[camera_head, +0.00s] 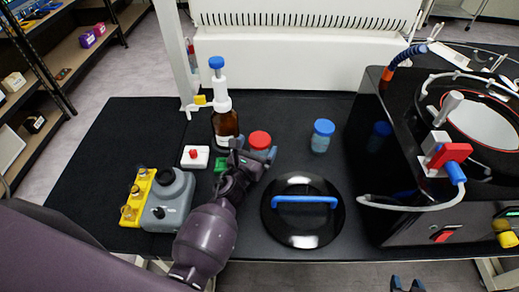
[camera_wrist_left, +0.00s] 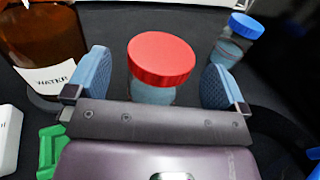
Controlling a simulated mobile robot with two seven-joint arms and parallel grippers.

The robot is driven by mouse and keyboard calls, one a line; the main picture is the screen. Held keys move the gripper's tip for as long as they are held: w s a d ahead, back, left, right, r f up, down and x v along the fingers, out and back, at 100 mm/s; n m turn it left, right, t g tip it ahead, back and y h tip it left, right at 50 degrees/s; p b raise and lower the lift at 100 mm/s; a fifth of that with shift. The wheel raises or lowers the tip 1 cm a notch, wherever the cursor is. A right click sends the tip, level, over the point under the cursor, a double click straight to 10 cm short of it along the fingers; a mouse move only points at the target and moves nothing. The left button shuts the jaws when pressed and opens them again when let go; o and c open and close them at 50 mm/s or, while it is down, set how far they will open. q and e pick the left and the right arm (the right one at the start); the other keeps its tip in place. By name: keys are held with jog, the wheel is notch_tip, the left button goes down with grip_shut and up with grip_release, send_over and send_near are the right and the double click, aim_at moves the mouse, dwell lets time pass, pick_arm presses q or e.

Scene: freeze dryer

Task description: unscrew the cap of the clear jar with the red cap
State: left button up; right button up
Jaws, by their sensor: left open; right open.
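The clear jar with the red cap (camera_head: 260,140) stands on the black bench top, with its cap on. In the left wrist view, the red cap (camera_wrist_left: 161,60) is between the two blue finger pads of my left gripper (camera_wrist_left: 161,85), with a gap on each side. The clear jar body (camera_wrist_left: 152,93) shows below the cap, partly hidden by the gripper. In the head view my left gripper (camera_head: 254,157) is at the jar's near side, open and empty. My right gripper (camera_head: 406,284) shows only as blue fingertips at the bottom edge, open and apart from everything.
A brown bottle (camera_head: 225,125) labelled WATER stands left of the jar. A blue-capped jar (camera_head: 322,137) stands to the right. A black lid with blue handle (camera_head: 303,229) lies in front. The freeze dryer (camera_head: 420,192) fills the right. A grey device (camera_head: 167,203) stands at left.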

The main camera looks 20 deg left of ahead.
pick_arm(q)
jog(key=shift+w+d, duration=0.1)
jog(key=shift+w, duration=1)
jog(key=shift+c, duration=0.3)
jog(key=c, duration=1.1)
jog(key=shift+o, duration=0.2)
jog(key=shift+r, duration=0.5)
notch_tip(320, 180, up, 8)
jog(key=p, duration=0.5)
notch_tip(320, 180, up, 11)
jog(key=p, duration=0.1)
pick_arm(e)
jog(key=shift+s+r, duration=0.25)
jog(key=shift+r, duration=0.45)
jog(key=shift+s+r, duration=0.2)
jog(key=shift+r, duration=0.5)
jog(key=shift+s+r, duration=0.25)
jog(key=shift+r, duration=0.45)
